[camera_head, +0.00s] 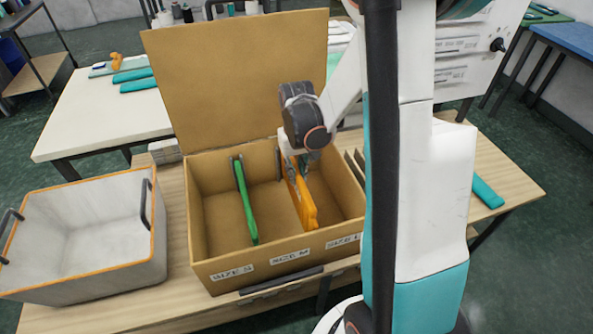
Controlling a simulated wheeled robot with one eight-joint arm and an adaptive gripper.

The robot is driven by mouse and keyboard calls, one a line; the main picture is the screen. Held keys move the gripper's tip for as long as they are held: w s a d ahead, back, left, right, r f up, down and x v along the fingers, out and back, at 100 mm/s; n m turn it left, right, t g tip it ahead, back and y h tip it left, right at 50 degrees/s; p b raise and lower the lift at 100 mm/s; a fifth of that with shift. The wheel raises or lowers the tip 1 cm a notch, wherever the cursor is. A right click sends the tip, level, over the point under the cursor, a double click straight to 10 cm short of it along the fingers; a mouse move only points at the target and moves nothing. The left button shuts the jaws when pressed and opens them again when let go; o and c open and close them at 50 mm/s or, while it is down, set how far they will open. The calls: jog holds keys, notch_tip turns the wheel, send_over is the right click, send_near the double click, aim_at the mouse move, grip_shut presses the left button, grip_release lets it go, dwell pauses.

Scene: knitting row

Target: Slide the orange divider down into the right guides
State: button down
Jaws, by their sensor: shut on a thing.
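An orange divider (306,208) stands on edge inside the open tan box (224,272), right of the box's middle. My gripper (298,165) is shut on its upper far part. The divider looks slightly tilted, and its near end is inside the box's front wall. My wrist hides its far top part, and I cannot tell whether its lower edge is in the guides. A green divider (246,207) stands upright to its left, dividing off the left part of the box. The right guides cannot be made out clearly.
The box's lid (230,75) stands raised at the back. Labels on the front wall read SIZE S (232,273), SIZE M (290,257) and a third partly legible one. A white bin (85,235) with orange rim stands left on the wooden table (175,215).

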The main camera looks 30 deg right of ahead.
jog(key=c, duration=1.4)
grip_release()
jog(key=shift+c, duration=0.2)
jog(key=shift+r, duration=0.1)
notch_tip(320, 180, up, 12)
jog(key=shift+a, duration=0.1)
